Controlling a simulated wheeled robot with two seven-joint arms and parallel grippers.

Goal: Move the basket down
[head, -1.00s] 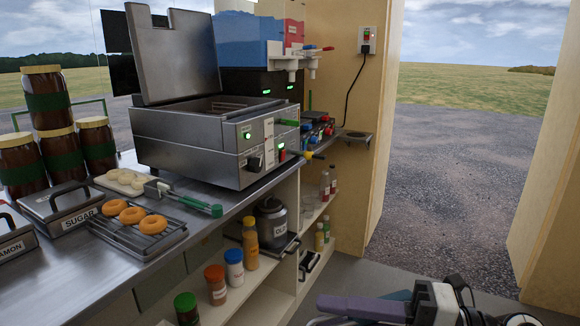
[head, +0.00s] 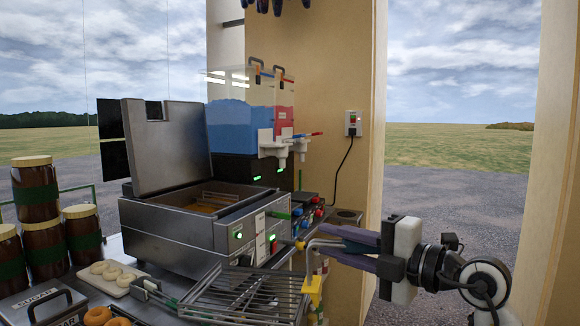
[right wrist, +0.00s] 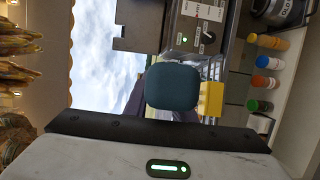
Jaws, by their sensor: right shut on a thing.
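The wire basket (head: 245,293) hangs in the air in front of the fryer (head: 190,235), at the bottom middle of the head view. A yellow piece (head: 312,288) and a bent metal rod join it to its handle. My right gripper (head: 352,248) is shut on that handle, to the right of the fryer. In the right wrist view the dark teal handle end (right wrist: 172,87) sits between the fingers, with the yellow piece (right wrist: 210,98) behind it. The fryer's lid (head: 165,143) stands open over brown oil (head: 210,206). My left gripper is not in view.
Stacked jars (head: 36,190), pale dough rings (head: 103,270) and a sugar box (head: 40,305) stand at the left. Blue and red drink tanks (head: 240,125) with taps are behind the fryer. A wall socket (head: 352,123) is on the post. Open doorway at right.

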